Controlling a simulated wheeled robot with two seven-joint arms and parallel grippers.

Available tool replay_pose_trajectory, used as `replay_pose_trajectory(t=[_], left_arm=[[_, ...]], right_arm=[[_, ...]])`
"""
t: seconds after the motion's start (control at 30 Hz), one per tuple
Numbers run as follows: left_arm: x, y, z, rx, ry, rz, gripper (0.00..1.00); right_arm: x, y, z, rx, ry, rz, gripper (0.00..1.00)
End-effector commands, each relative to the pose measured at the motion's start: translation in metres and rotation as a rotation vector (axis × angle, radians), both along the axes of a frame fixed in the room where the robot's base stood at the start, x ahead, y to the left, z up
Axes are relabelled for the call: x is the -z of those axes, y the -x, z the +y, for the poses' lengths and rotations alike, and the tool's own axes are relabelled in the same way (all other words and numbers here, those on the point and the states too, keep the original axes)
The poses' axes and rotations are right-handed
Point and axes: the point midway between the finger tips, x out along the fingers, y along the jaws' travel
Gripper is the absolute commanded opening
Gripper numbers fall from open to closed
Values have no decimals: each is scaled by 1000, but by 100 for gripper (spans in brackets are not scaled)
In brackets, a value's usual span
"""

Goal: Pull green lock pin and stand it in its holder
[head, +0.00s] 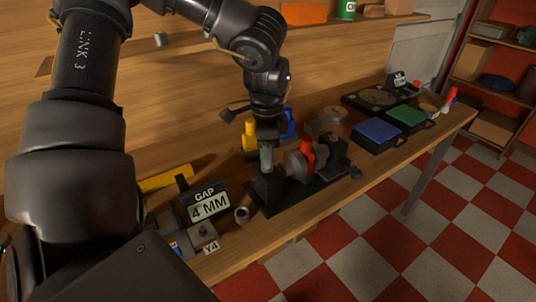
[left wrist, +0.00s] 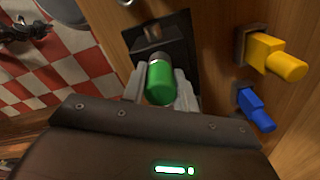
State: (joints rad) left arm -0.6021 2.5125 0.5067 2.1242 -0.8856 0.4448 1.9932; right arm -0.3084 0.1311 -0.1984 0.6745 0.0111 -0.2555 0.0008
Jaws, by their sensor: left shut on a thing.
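The green lock pin (left wrist: 160,82) shows between the fingers of my left gripper (left wrist: 162,95) in the left wrist view, its rounded green head towards the camera. In the head view my left gripper (head: 266,148) points down at the left end of the black rotor fixture (head: 275,205), with a bit of green between its fingers. The gripper is shut on the pin. The pin's lower end is hidden, so I cannot tell whether it is still seated in the fixture. I cannot make out its holder for certain.
A yellow piece (head: 249,137) and a blue piece (head: 289,122) stand behind the gripper. A red piece (head: 307,155) rises from the fixture close by on the right. A GAP 4 MM sign (head: 207,203) stands to the left. Blue (head: 377,131) and green (head: 406,115) trays lie to the right.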

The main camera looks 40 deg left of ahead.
Motion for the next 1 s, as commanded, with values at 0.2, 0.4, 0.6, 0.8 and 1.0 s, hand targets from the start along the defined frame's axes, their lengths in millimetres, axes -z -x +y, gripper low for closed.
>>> replay_pose_trajectory(t=[0.2, 0.4, 0.6, 0.8, 1.0], left_arm=[[-4, 0, 0, 0, 0, -1, 7], [-10, -1, 0, -1, -1, -6, 0], [-14, -2, 0, -1, -1, -7, 0], [-13, -1, 0, -1, 0, -3, 0], [-13, 0, 0, 0, 0, -1, 0]], right_arm=[[0, 1, 0, 0, 0, 2, 36], [-1, 2, -1, 0, 0, 2, 36], [-2, 2, 0, 0, 0, 2, 36], [-1, 3, -1, 0, 1, 4, 36], [-2, 3, 0, 0, 1, 3, 36]])
